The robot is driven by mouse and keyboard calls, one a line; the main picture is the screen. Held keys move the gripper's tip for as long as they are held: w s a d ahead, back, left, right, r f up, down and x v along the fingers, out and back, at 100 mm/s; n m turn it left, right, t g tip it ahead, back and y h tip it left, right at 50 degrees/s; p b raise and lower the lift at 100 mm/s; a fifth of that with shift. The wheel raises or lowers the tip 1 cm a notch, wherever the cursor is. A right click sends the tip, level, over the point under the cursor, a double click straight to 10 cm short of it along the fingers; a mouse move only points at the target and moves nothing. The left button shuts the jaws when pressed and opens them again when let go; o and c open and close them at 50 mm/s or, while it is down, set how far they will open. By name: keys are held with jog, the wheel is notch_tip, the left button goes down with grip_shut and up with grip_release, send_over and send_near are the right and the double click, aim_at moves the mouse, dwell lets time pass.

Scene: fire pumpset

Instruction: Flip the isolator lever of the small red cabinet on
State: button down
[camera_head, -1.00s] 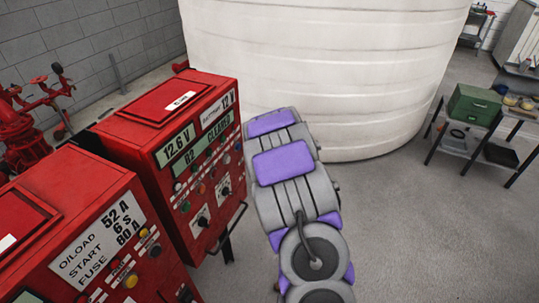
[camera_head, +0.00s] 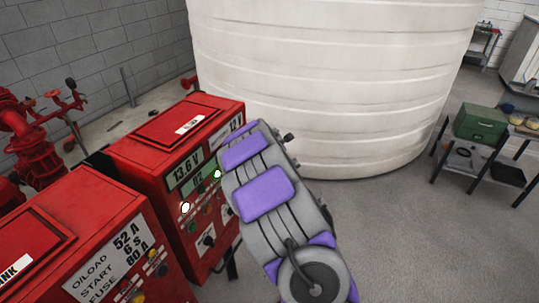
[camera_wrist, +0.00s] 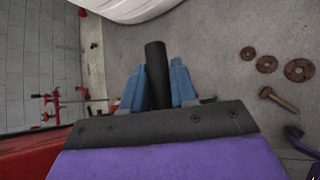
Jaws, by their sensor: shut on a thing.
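In the head view, the farther red cabinet (camera_head: 170,150) shows a 13.6 V display, with a white lamp and a green lamp lit on its front. My grey and purple arm covers the right part of that front and hides my gripper there. In the wrist view, my gripper (camera_wrist: 158,88) has blue fingers shut on a black cylindrical handle (camera_wrist: 155,58), which stands up between them. The handle looks like the isolator lever. Its base and exact position are hidden. A red cabinet edge (camera_wrist: 30,158) shows at the lower left.
A nearer red cabinet (camera_head: 70,215) with an O/LOAD START FUSE label stands at the lower left. A large white tank (camera_head: 330,90) stands behind. Red pipework (camera_head: 35,145) is at the left. A bench (camera_head: 470,160) with a green box (camera_head: 481,122) is at the right.

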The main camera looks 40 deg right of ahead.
jog(key=c, duration=1)
grip_release()
jog(key=shift+w, duration=0.2)
jog(key=shift+s+a, duration=0.1)
jog(key=shift+p+v, duration=0.9)
jog(key=shift+v, duration=7.7)
jog(key=shift+s+f, duration=0.1)
